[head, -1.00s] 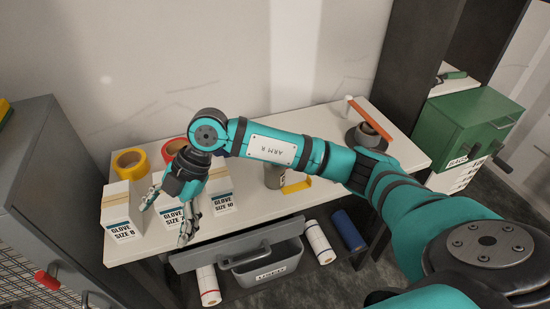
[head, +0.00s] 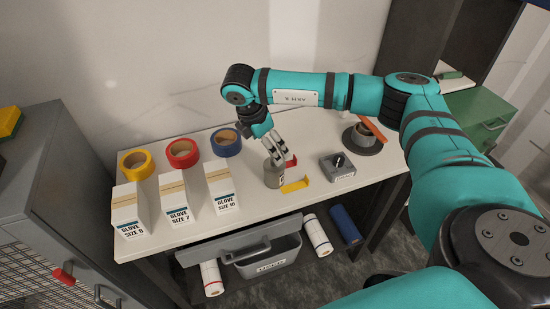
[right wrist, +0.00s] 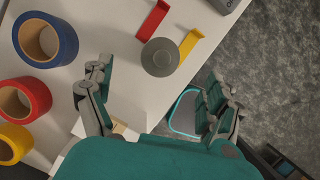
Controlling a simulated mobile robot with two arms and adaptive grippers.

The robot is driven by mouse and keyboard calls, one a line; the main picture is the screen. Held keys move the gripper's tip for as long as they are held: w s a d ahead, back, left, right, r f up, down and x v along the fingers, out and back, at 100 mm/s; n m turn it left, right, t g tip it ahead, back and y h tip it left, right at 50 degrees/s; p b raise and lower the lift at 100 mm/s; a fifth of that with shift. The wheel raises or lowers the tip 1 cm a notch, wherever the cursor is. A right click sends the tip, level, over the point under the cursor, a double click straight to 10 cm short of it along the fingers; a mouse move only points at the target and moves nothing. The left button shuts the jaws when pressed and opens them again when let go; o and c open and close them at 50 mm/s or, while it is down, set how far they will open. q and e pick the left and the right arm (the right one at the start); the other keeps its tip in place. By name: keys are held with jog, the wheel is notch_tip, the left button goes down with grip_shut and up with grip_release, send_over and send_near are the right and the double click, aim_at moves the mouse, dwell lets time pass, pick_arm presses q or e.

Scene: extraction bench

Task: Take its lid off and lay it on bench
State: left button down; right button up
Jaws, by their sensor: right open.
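A grey canister (head: 273,178) stands upright on the white bench (head: 250,225), with a round grey top that shows in the right wrist view (right wrist: 160,57). Whether the top is a separate lid, I cannot tell. My right gripper (head: 275,146) is just above the canister, fingers pointing down, open and empty. In the right wrist view its spread fingers (right wrist: 162,72) are on either side of the canister's line, apart from it. A small grey box with a black knob on top (head: 338,168) sits to the right of the canister. My left gripper is not in view.
A red bracket (head: 291,161) and a yellow bracket (head: 295,185) lie beside the canister. Blue (head: 226,143), red (head: 181,153) and yellow (head: 136,163) tape rolls and glove boxes (head: 221,190) stand left. A round grey holder (head: 362,140) stands right. Bare bench lies in front.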

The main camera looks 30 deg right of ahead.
jog(key=shift+p+x, duration=0.3)
jog(key=shift+x, duration=0.95)
jog(key=shift+d+f+p, duration=0.1)
jog(key=shift+f+p, duration=0.1)
jog(key=shift+p, duration=0.15)
jog(key=p+x, duration=0.2)
jog(key=x, duration=0.1)
jog(key=shift+s+d+f, duration=0.15)
jog(key=shift+s+f, duration=0.05)
jog(key=shift+f, duration=0.1)
jog(key=shift+w+d+f, duration=0.1)
jog(key=shift+d+f, duration=0.05)
jog(key=shift+f, duration=0.4)
jog(key=c, duration=1)
jog(key=shift+o, duration=0.2)
